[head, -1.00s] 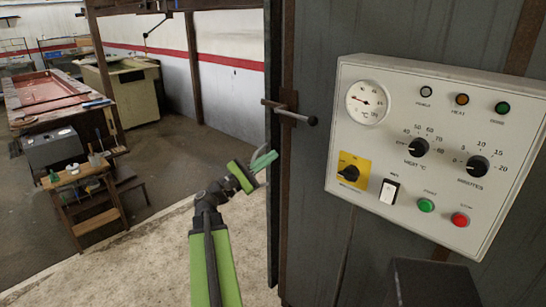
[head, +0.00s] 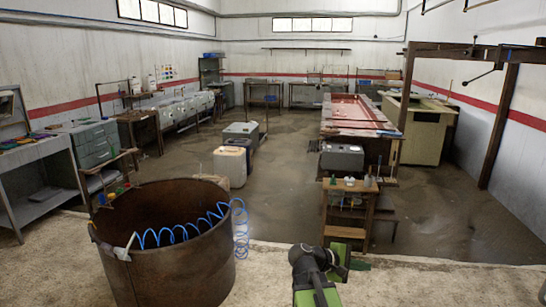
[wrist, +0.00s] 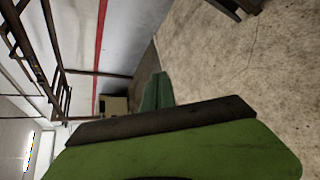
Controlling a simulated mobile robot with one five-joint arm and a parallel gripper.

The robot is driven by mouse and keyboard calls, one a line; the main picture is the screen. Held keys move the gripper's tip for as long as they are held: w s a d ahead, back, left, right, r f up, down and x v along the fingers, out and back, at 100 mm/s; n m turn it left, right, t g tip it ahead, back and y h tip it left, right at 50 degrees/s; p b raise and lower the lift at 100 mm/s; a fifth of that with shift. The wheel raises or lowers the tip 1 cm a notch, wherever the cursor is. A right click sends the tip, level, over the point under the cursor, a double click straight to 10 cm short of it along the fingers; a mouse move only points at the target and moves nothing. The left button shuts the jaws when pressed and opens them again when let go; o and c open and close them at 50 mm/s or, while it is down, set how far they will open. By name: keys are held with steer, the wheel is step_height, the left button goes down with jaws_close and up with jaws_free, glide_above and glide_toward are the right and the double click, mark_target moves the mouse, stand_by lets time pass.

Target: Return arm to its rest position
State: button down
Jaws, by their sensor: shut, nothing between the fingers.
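My gripper (head: 358,264) is at the bottom of the head view, right of centre, at the end of my folded green and black arm. Part of it is hidden behind the arm's own joint. In the wrist view its green fingers (wrist: 157,92) are together, with nothing seen between them. It is clear of the things around it.
A rusty open drum (head: 165,255) with a coiled blue hose (head: 185,229) stands to the left of my arm. A small wooden stand (head: 349,205) with bottles is beyond the gripper. A red-topped table (head: 352,112) is farther back. Pale floor lies around the arm.

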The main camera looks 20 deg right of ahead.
steer(key=a+f+m+y, duration=0.2)
steer(key=a+f+y, duration=0.2)
steer(key=a, duration=0.7)
steer(key=a+f+m+y, duration=0.2)
steer(key=a+f+y, duration=0.2)
steer(key=a, duration=0.7)
steer(key=a+f+m+y, duration=0.2)
steer(key=a+f+y, duration=0.3)
steer(key=a, duration=0.5)
steer(key=shift+a+f, duration=0.4)
steer(key=shift+s, duration=0.1)
